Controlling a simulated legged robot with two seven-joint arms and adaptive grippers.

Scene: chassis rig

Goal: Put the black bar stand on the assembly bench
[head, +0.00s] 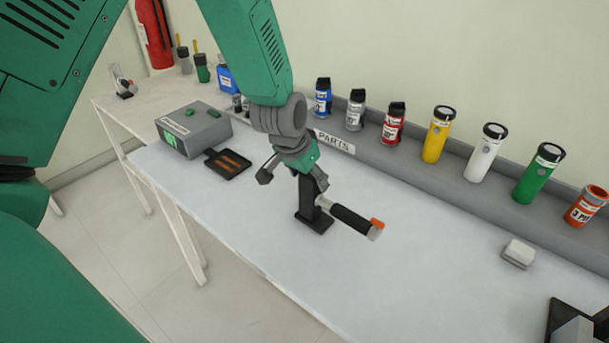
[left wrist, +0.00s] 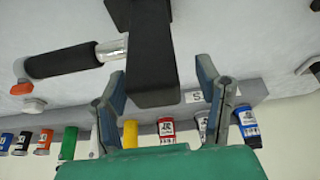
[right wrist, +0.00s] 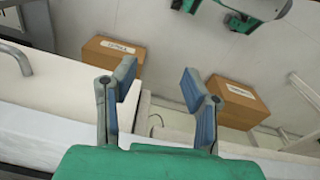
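The black bar stand (head: 313,221) stands upright on the white bench (head: 240,215), its flat base on the top. A bar with a black grip (head: 350,218) and orange end sticks out from it to the right. In the left wrist view the stand's post (left wrist: 152,60) lies between the spread fingers of my left gripper (left wrist: 158,76), with a gap visible on each side. In the head view my left gripper (head: 293,177) is open at the top of the stand. My right gripper (right wrist: 152,78) is open and empty; the head view does not show it.
A grey box with green buttons (head: 193,131) and a black tray (head: 228,163) sit left of the stand. Several coloured cylinders, including a yellow one (head: 438,135), line the grey back ledge. A small pale block (head: 518,253) lies right. Bench top between is clear.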

